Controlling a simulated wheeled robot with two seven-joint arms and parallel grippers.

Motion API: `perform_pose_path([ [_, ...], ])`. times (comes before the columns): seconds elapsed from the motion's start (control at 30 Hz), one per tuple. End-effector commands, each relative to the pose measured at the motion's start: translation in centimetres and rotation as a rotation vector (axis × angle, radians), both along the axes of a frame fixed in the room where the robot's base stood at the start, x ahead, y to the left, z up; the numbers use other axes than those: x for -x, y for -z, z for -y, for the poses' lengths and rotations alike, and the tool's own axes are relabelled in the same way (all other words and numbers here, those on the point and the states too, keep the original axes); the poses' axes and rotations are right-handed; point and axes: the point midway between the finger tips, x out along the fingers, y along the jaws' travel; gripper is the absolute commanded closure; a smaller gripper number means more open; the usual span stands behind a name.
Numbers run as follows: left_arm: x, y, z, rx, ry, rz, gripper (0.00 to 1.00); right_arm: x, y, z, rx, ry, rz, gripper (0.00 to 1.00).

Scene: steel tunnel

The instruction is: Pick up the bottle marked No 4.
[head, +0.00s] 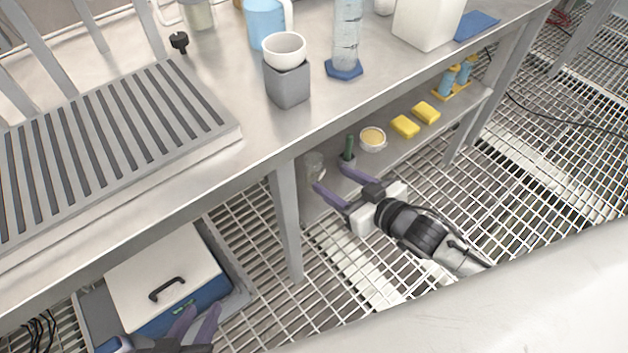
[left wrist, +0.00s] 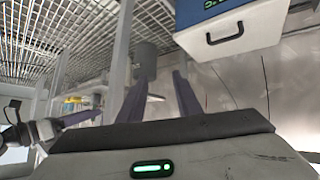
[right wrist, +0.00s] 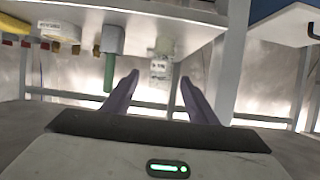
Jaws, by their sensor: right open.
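A small clear bottle (head: 313,165) stands on the lower shelf, near the shelf's left end. In the right wrist view, where the scene is upside down, the bottle (right wrist: 160,66) has a pale label too small to read surely. My right gripper (head: 331,180) is open and empty at the shelf's front edge. Its fingers point at the bottle, which shows beyond and between the fingertips (right wrist: 160,79), apart from them. My left gripper (head: 201,312) is open and empty, low by the blue and white box; its two fingers also stand apart in the left wrist view (left wrist: 161,75).
A green-handled item in a grey holder (head: 347,161) stands close beside the bottle. The table leg (head: 287,225) is left of the bottle, and the tabletop (head: 250,165) overhangs the shelf. The cool box (head: 165,275) is lower left.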

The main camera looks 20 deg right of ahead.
Motion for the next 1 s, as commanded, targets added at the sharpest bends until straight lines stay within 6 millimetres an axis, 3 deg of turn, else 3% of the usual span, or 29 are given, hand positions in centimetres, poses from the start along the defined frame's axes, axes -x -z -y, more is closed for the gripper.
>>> perform_pose_path([
  [0.1,0.0,0.3,0.1,0.008,-0.003,0.005,0.69,-1.8,0.8,-0.6,-0.001,0.000,0.002,0.47],
  [0.37,-0.1,0.8,0.1,0.016,-0.007,0.008,0.69,-3.6,1.7,-1.5,-0.001,0.000,0.000,0.47],
  [0.6,-0.6,1.5,0.9,0.025,0.011,-0.009,0.69,-6.6,3.2,-2.8,-0.001,0.000,0.001,0.47],
  [0.93,-0.7,1.6,1.1,0.022,0.021,-0.023,0.69,-7.2,3.3,-3.1,-0.001,-0.001,-0.002,0.47],
  [1.0,-0.7,1.6,1.1,0.022,0.021,-0.023,0.69,-7.2,3.3,-3.1,0.000,0.000,-0.002,0.57],
])
